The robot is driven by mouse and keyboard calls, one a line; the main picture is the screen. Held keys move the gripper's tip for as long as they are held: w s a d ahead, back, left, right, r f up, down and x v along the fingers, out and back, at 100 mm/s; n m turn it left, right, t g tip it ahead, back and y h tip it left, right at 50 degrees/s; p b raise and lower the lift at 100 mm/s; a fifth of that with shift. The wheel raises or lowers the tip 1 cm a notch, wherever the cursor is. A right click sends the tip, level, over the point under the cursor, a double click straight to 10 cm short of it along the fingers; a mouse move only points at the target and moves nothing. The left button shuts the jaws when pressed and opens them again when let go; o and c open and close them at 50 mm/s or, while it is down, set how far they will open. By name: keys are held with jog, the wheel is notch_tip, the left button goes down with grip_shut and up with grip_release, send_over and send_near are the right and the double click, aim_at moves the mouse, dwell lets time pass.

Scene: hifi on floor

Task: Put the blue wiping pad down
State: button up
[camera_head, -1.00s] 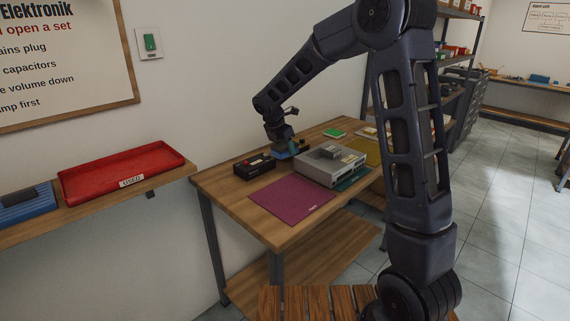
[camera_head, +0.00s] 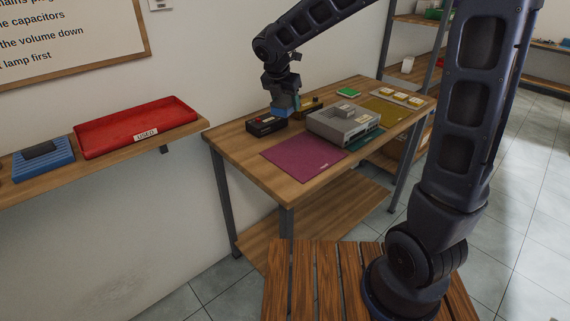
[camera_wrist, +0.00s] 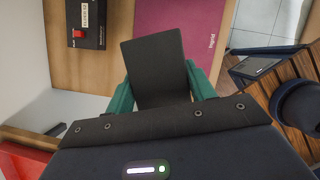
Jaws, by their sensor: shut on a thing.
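The blue wiping pad (camera_head: 283,111) shows as a small blue block under my gripper (camera_head: 284,104) in the head view. In the wrist view the held pad (camera_wrist: 155,70) shows a dark grey flat face between the green fingers of my gripper (camera_wrist: 160,88). My gripper is shut on it, above the back of the wooden table (camera_head: 240,147), by the black box with a red switch (camera_head: 264,125). The pad's underside is hidden in the wrist view, and I cannot tell whether it touches anything below.
A grey device (camera_head: 340,124) and a purple mat (camera_head: 300,156) lie on the table. The black box also shows in the wrist view (camera_wrist: 87,22). On the wall shelf (camera_head: 110,147) are a red tray labelled USED (camera_head: 135,128) and a blue holder with a dark block (camera_head: 43,160).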

aim_at(286, 162)
jog(key=shift+s+a+f+n, duration=0.1)
jog(key=shift+s+f+n, duration=0.05)
jog(key=shift+s, duration=0.35)
jog(key=shift+s+f+n, duration=0.1)
jog(key=shift+s+n, duration=0.05)
jog(key=shift+s, duration=0.3)
notch_tip(286, 162, down, 20)
jog(key=shift+r, duration=0.1)
jog(key=o, duration=1)
